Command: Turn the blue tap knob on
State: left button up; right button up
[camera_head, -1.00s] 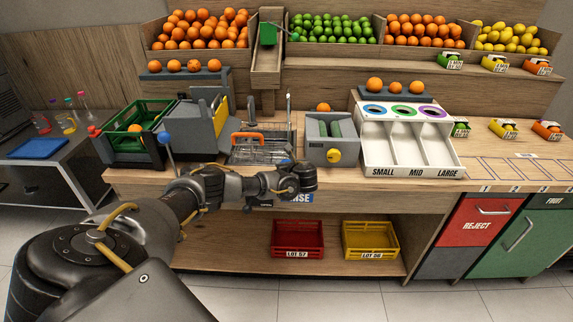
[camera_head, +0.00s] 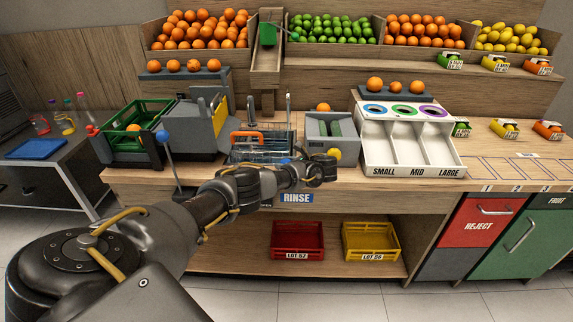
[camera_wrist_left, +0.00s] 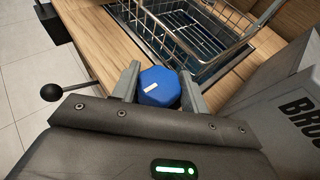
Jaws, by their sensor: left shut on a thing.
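The blue tap knob (camera_wrist_left: 158,86) is a faceted cap with a small pale mark on top, at the front edge of the counter in the left wrist view. My left gripper (camera_wrist_left: 158,92) has one finger on each side of it and is shut on it. In the head view my left gripper (camera_head: 318,170) is at the counter's front edge, above and right of the RINSE label (camera_head: 296,198). My arm hides most of the knob's area there. The rinse basin with its wire basket (camera_wrist_left: 205,40) lies just behind the knob. My right gripper is not in view.
A grey brush box (camera_head: 331,128) stands right of the basin, close to my gripper. A blue-ball lever (camera_head: 163,137) rises left of my arm. The white sorting tray (camera_head: 411,150) is further right. Red (camera_head: 297,240) and yellow (camera_head: 371,241) crates sit on the lower shelf.

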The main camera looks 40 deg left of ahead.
pick_arm(q)
jog(key=o, duration=1)
jog(key=b+v, duration=0.1)
jog(key=v, duration=0.9)
jog(key=shift+d+r, duration=0.2)
jog(key=shift+d, duration=0.1)
